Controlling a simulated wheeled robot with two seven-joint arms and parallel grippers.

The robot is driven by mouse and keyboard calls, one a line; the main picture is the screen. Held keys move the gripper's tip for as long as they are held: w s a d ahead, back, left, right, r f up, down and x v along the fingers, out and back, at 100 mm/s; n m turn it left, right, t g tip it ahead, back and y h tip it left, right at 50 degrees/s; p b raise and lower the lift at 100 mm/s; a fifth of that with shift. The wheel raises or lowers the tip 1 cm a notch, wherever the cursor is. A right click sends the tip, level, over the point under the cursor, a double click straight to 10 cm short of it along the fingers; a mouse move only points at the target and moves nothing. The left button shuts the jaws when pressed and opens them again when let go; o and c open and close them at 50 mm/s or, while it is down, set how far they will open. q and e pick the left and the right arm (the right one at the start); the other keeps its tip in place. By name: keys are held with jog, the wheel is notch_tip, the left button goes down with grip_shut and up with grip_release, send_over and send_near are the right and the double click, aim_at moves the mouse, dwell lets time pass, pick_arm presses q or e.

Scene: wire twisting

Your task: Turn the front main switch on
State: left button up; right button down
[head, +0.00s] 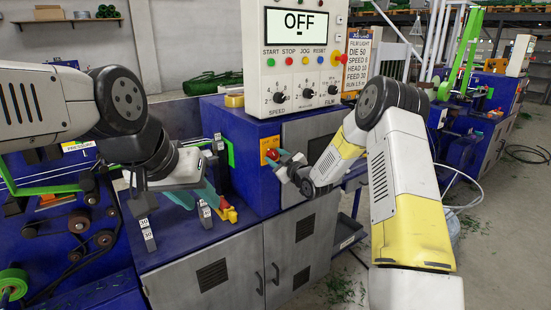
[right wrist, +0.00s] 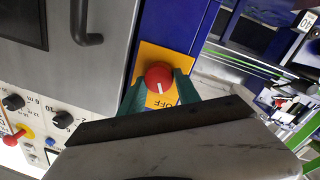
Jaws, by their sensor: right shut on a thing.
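The main switch is a red round knob (right wrist: 158,75) on a yellow plate (right wrist: 150,55), fixed to the blue machine housing. In the right wrist view its white mark points toward the printed OFF on the plate. My right gripper (right wrist: 160,90) has its green fingers on either side of the knob, closed on it. In the head view the yellow plate (head: 268,148) shows beside my right gripper (head: 276,157), which partly hides the knob. The display (head: 297,22) above reads OFF. My left gripper (head: 196,197) is over the blue worktop, its teal fingers apart and empty.
The control panel (head: 293,75) with several small knobs stands above the switch. Small numbered blocks (head: 147,234) and a red and yellow part (head: 227,210) are on the worktop near my left gripper. A cabinet door handle (right wrist: 88,25) is near the switch.

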jog(key=m, duration=0.3)
jog(key=shift+d+m, duration=0.1)
jog(key=shift+m, duration=0.2)
jog(key=m+g, duration=0.1)
jog(key=m, duration=0.2)
jog(key=shift+d, duration=0.1)
jog(key=m, duration=0.3)
jog(key=shift+w+m+y, duration=0.1)
jog(key=shift+m+y, duration=0.2)
jog(key=shift+d+m+g, duration=0.1)
jog(key=shift+m+g, duration=0.3)
jog(key=shift+m, duration=1.3)
jog(key=c, duration=0.9)
grip_release()
jog(key=shift+o, duration=0.2)
